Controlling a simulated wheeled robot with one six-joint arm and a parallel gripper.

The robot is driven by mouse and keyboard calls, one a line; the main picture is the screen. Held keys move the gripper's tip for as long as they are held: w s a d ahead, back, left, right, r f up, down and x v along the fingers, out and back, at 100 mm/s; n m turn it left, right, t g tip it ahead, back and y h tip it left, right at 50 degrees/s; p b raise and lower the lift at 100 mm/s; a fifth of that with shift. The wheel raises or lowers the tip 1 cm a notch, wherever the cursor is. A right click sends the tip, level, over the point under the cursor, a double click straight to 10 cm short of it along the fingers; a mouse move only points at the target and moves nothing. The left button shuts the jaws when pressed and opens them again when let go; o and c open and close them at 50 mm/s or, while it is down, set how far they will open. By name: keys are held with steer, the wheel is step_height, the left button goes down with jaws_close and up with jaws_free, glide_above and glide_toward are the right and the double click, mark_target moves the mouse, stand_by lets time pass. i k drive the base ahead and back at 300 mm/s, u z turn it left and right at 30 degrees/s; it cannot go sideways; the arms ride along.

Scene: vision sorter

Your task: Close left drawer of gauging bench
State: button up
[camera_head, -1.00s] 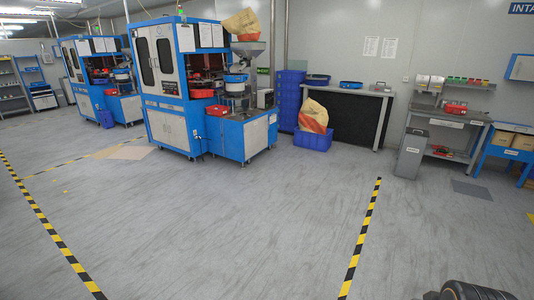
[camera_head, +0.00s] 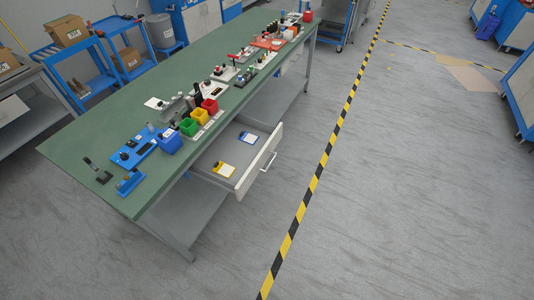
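The gauging bench (camera_head: 110,147) has a green top and grey legs and runs diagonally across the left half of the view. A grey drawer (camera_head: 262,168) under its near half is pulled well out toward the floor on the right. Its pale front carries a bar handle (camera_head: 269,162). Inside the drawer lie a yellow-edged card (camera_head: 225,169) and a blue-edged card (camera_head: 248,137). Another pale panel shows under the far half of the bench, but I cannot tell whether it is a drawer. My gripper is not in view.
Colored bins (camera_head: 200,115), blue fixtures and several gauges stand along the bench top. A lower shelf (camera_head: 190,210) sits below the drawer. A yellow-black floor line (camera_head: 313,183) runs right of the bench. The floor around it is clear. Blue carts (camera_head: 85,80) stand behind the bench.

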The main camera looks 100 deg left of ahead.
mark_target(248, 160)
steer(key=u, duration=3.35)
steer(key=i, duration=1)
steer(key=k, duration=0.6)
steer(key=u, duration=0.35)
steer(key=i, duration=1.3)
steer(key=z, duration=0.35)
